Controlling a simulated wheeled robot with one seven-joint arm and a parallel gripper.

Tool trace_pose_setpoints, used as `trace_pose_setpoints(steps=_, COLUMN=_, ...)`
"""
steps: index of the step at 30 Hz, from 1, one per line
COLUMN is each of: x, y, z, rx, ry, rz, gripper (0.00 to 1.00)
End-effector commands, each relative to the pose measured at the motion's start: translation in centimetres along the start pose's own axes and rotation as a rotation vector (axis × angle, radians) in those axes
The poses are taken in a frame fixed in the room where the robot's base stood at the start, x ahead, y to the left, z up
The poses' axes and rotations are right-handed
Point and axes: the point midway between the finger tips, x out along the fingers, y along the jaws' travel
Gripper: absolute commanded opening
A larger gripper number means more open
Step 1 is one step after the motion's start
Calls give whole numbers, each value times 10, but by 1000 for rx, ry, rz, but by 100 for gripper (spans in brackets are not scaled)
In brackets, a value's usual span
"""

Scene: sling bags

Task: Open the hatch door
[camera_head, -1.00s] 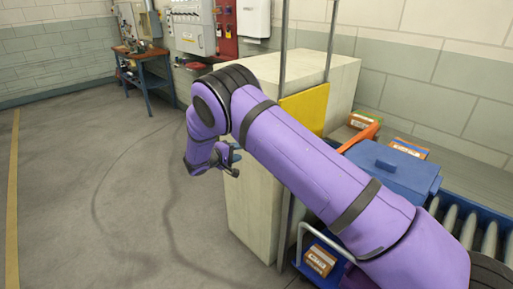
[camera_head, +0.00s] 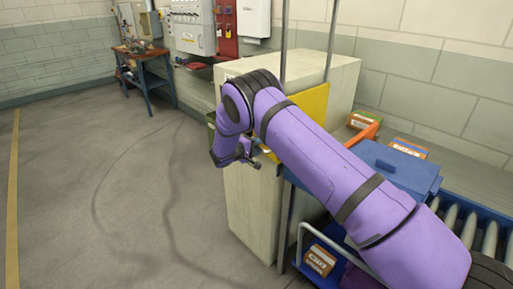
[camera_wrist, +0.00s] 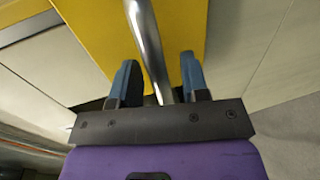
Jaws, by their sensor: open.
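The yellow hatch door (camera_head: 313,104) is on the cream box-shaped machine (camera_head: 250,205), partly hidden behind my arm in the head view. In the wrist view the yellow door (camera_wrist: 90,25) fills the upper middle, with a curved metal handle (camera_wrist: 148,42) in front of it. My gripper (camera_wrist: 158,72) has its two blue fingers apart, one on each side of the handle bar, with gaps visible between bar and fingers. In the head view my gripper (camera_head: 248,158) is beside the machine's near upper side.
A roller conveyor (camera_head: 485,238) with a blue lidded bin (camera_head: 398,168) and small boxes is at the right. A blue cart (camera_head: 318,245) carrying a box stands below. Upright metal posts rise beside the machine. The floor at left is clear.

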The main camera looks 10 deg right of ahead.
Motion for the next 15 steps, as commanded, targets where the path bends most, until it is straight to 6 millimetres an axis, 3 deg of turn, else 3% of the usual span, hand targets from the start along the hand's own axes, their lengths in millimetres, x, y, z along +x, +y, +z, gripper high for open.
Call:
trace_pose_setpoints(steps=3, x=0, y=0, z=0, rx=0, ry=0, rz=0, gripper=42)
trace_pose_setpoints(steps=9, x=0, y=0, z=0, rx=0, ry=0, rz=0, gripper=0)
trace_pose_setpoints(steps=15, x=0, y=1, z=0, rx=0, ry=-1, rz=0, gripper=0)
